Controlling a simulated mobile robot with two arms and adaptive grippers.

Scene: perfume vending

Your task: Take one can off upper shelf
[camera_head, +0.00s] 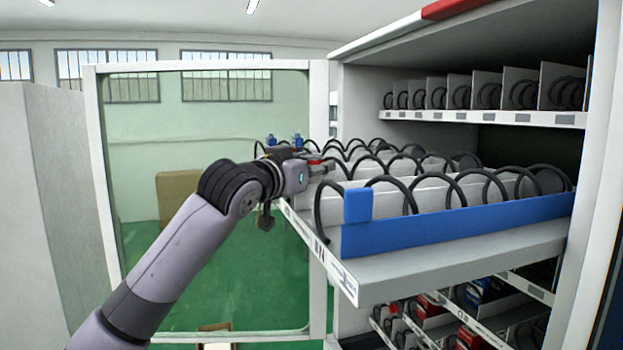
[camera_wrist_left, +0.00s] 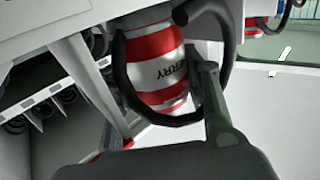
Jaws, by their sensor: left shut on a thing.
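My left gripper (camera_head: 311,167) is at the front-left of the pulled-out shelf (camera_head: 440,262) of the vending machine, among its black spiral coils. The gripper is shut on the can; the other finger is hard to make out. Only a small red patch of the can shows in the head view. My right gripper is not in view.
A blue rail (camera_head: 460,222) with a raised end block runs along the shelf's near side. A higher shelf (camera_head: 480,117) holds coils and dividers. Lower shelves (camera_head: 460,315) hold red and dark items. The open glass door (camera_head: 95,150) stands left, behind my arm.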

